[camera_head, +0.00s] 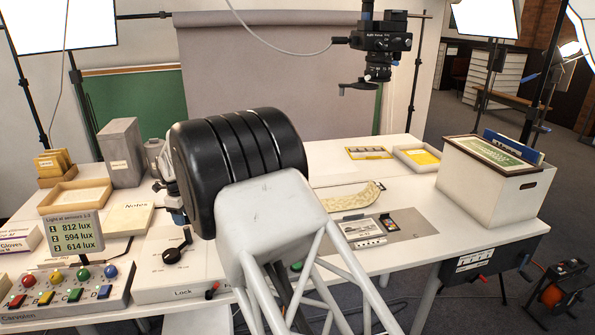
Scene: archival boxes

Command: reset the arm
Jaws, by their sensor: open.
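The large black ribbed drum (240,155) and the pale grey block with struts in the middle look like parts of my own body. They cover the centre of the white table (415,195). A small pale and blue part (172,203) shows at the drum's left side, and I cannot tell whether it belongs to my arm. I cannot make out the fingers of my gripper anywhere.
A white archival box (475,190) with folders stands at the right. A black camera (380,45) hangs above the table. A tall grey box (122,152), a light-sensor display (74,232) and a button panel (65,292) stand at the left. Flat items lie mid-table.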

